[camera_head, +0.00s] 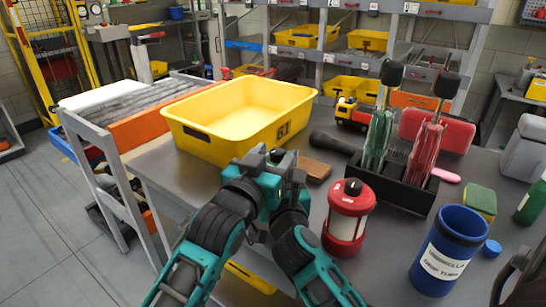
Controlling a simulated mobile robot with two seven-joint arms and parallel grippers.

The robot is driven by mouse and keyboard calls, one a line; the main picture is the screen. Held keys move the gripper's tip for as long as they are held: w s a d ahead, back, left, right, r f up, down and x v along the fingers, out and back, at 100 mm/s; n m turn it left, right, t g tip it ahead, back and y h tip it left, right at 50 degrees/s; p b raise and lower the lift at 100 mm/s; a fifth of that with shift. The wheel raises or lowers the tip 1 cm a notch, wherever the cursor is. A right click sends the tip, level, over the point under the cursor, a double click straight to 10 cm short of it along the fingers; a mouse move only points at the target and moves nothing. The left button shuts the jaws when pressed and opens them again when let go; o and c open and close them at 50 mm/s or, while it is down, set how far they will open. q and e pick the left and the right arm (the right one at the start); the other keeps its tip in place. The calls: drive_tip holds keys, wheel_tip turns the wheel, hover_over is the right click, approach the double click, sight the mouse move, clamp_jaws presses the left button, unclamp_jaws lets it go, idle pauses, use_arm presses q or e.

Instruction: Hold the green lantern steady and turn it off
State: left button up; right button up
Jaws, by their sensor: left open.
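No green lantern shows in the camera_head view. A red lantern (345,228) with a white middle band and a dark knob on top stands upright on the grey table. I cannot tell if it is lit. My left gripper (276,160) is open, left of the lantern and apart from it, in front of the yellow bin. Its fingertips are small and partly hidden by teal and black arm parts. My right gripper cannot be made out.
A yellow bin (237,150) stands behind my left gripper. A black stand (400,190) holds a green and a red umbrella behind the lantern. A blue tube (447,248), a sponge (480,203) and a toy truck (352,113) are on the table. A brown block (315,169) lies near my gripper.

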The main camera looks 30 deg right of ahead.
use_arm(q)
drive_tip(key=shift+s+a, duration=0.15)
drive_tip(key=shift+a, duration=0.25)
drive_tip(key=v, duration=1.1)
